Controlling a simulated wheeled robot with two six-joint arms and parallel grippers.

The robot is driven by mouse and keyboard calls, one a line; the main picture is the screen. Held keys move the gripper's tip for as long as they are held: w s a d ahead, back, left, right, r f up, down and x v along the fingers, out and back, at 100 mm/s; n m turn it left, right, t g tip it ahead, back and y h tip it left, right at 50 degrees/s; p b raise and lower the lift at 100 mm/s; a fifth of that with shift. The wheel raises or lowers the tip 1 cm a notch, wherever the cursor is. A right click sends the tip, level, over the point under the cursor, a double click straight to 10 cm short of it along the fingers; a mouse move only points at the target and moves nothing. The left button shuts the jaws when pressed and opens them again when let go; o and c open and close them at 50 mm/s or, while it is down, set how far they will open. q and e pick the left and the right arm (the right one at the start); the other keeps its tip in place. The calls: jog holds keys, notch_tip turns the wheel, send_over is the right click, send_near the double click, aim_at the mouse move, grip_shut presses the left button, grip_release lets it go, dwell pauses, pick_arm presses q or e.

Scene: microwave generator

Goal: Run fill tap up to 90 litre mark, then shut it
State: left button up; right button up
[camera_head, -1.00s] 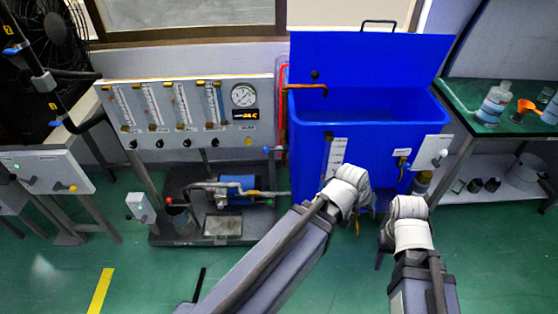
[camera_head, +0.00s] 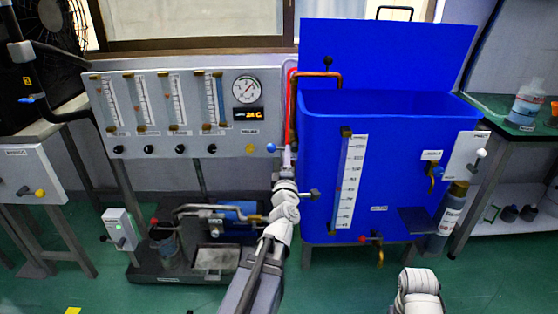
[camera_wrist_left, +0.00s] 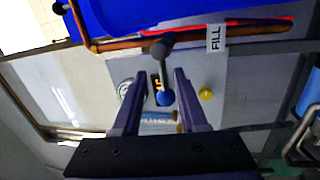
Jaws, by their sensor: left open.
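The blue tank (camera_head: 400,130) stands at the back with its lid up, a white level scale (camera_head: 347,185) on its front. I cannot read the water level. A copper pipe (camera_head: 320,74) bends over its left rim. The fill tap's lever with a blue knob (camera_head: 271,147) is left of the tank; in the left wrist view its grey lever and blue knob (camera_wrist_left: 165,97) hang near the FILL label (camera_wrist_left: 215,38). My left gripper (camera_wrist_left: 160,73) is open, its fingers on either side of the knob. It also shows in the head view (camera_head: 285,158). My right gripper is out of view.
A gauge panel (camera_head: 180,142) with flow tubes stands left of the tank, above a pump rig (camera_head: 215,245). A green bench (camera_head: 495,112) with bottles is at the right.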

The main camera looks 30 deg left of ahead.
pick_arm(q)
jog(key=w+a+r+n+y+p, duration=0.1)
jog(key=w+a, duration=0.4)
jog(key=a, duration=0.1)
jog(key=shift+w, duration=0.3)
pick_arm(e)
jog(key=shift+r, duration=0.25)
pick_arm(q)
grip_shut()
dwell(1.4)
